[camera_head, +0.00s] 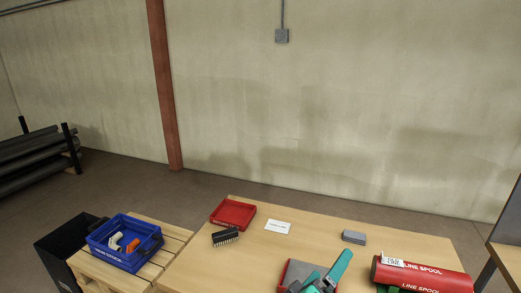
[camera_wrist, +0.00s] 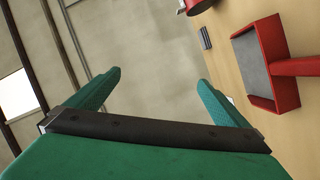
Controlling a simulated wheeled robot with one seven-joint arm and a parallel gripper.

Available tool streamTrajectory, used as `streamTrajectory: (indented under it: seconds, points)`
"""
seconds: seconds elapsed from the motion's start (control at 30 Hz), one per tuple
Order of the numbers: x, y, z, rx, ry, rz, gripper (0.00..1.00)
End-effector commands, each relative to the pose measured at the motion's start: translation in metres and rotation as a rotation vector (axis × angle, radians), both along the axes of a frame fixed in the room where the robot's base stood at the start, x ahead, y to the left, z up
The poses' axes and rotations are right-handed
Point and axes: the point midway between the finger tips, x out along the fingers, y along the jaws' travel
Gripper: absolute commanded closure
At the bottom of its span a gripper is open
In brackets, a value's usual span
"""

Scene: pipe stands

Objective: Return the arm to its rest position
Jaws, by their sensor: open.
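My gripper (camera_head: 322,277) shows green at the lower middle of the head view, over the front part of the wooden table (camera_head: 300,250). In the wrist view its two green fingers (camera_wrist: 160,80) stand wide apart with nothing between them. A red holder with a grey inner face (camera_head: 297,271) is beside and partly behind the gripper in the head view. A red tray-like holder with a grey inside (camera_wrist: 285,105) is at the right of the wrist view, apart from the fingers.
A red line spool (camera_head: 430,277) lies at the table's right. A grey block (camera_head: 354,237), a white card (camera_head: 278,227), a red tray (camera_head: 233,213) and a black part (camera_head: 225,237) are on the table. A blue crate (camera_head: 122,262) sits on a pallet-like stand at left.

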Motion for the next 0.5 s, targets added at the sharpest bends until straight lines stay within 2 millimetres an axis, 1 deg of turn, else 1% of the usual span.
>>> streamTrajectory:
  seconds: [0.03,0.17,0.27,0.37,0.5]
  points:
    - [-0.003,-0.002,-0.003,-0.030,-0.011,0.023,0.00]
    - [-0.009,0.002,-0.011,-0.079,-0.051,0.103,0.00]
    - [-0.017,0.008,-0.023,-0.100,-0.069,0.170,0.00]
    - [-0.027,0.015,-0.039,-0.105,-0.080,0.237,0.00]
    - [-0.047,0.027,-0.066,-0.086,-0.086,0.334,0.00]
